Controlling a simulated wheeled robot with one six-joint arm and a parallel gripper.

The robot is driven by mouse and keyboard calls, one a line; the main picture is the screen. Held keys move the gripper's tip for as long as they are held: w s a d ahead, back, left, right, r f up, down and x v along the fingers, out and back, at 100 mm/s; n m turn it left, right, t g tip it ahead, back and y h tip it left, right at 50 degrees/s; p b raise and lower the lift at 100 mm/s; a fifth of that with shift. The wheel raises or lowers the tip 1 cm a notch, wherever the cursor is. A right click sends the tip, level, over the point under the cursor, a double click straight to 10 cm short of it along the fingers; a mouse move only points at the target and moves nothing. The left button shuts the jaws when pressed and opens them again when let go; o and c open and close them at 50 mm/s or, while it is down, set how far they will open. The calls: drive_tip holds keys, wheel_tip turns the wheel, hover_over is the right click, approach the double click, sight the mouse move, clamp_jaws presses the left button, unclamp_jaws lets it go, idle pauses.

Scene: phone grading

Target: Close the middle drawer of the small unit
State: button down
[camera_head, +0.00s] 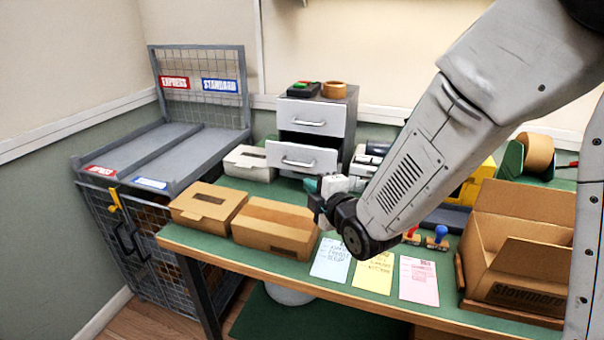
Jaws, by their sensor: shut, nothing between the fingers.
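The small drawer unit (346,122) stands at the back of the green table. Its top drawer (310,116) looks shut. The middle drawer (284,154) is pulled out toward the camera, with a dark gap above its front and a silver handle (298,163) on it. The lower part of the unit is mostly hidden. My gripper (314,187) is shut and empty, in front of the unit and just below the right part of the middle drawer's front. I cannot tell whether it touches the drawer. My wrist hides part of it.
Two cardboard boxes (276,227) lie front left of my gripper. A pale box (249,163) stands left of the unit. Paper sheets (373,270) and an open carton (513,245) lie to the right.

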sight(310, 151)
drive_tip(key=x, duration=0.4)
drive_tip(key=d+x, duration=0.1)
drive_tip(key=x, duration=0.3)
drive_tip(key=w+d+x, duration=0.1)
drive_tip(key=x, duration=0.3)
drive_tip(key=shift+f, duration=0.1)
drive_tip(key=shift+w+d, duration=0.15)
drive_tip(key=shift+w, duration=0.25)
drive_tip(key=w+d, duration=0.1)
drive_tip(key=w, duration=0.2)
drive_tip(key=w+d, duration=0.1)
drive_tip(key=w, duration=0.2)
drive_tip(key=w+d, duration=0.1)
drive_tip(key=w, duration=0.2)
drive_tip(key=shift+d+f, duration=0.1)
drive_tip(key=shift+d, duration=0.05)
drive_tip(key=shift+w+d, duration=0.1)
drive_tip(key=shift+d, duration=0.05)
drive_tip(key=shift+r, duration=0.25)
